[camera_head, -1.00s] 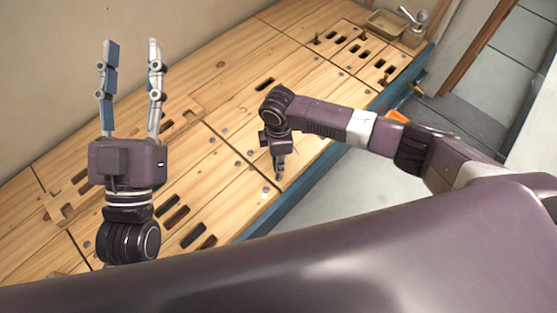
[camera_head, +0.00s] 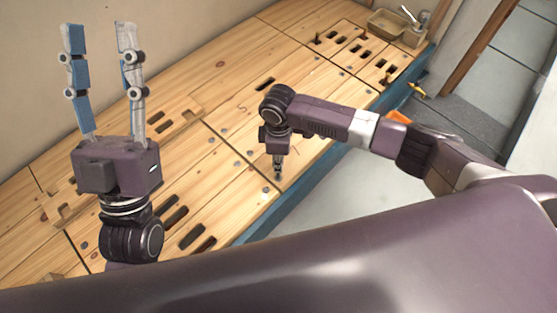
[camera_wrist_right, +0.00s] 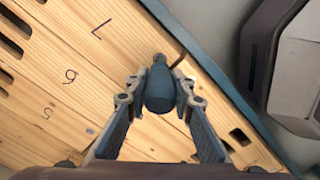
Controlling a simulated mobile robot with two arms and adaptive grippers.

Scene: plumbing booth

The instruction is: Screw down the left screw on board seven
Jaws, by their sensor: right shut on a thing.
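In the right wrist view my right gripper (camera_wrist_right: 157,80) is shut on a blue-grey tool with a rounded handle (camera_wrist_right: 159,92), which looks like a screwdriver. Its far end points down at the wooden bench near the blue edge. The board marked 7 (camera_wrist_right: 101,29) lies just left of the tool. I cannot make out the left screw or whether the tool touches it. In the head view the right gripper (camera_head: 278,164) is low over the bench's front edge. My left gripper (camera_head: 100,35) is open and empty, fingers up, over the left part of the bench.
Boards marked 6 (camera_wrist_right: 69,76) and 5 (camera_wrist_right: 47,112) lie beside board seven. A tan tray (camera_head: 386,24) and a tap (camera_head: 414,17) are at the far end. A blue rail (camera_head: 290,205) runs along the front edge, with open floor beyond.

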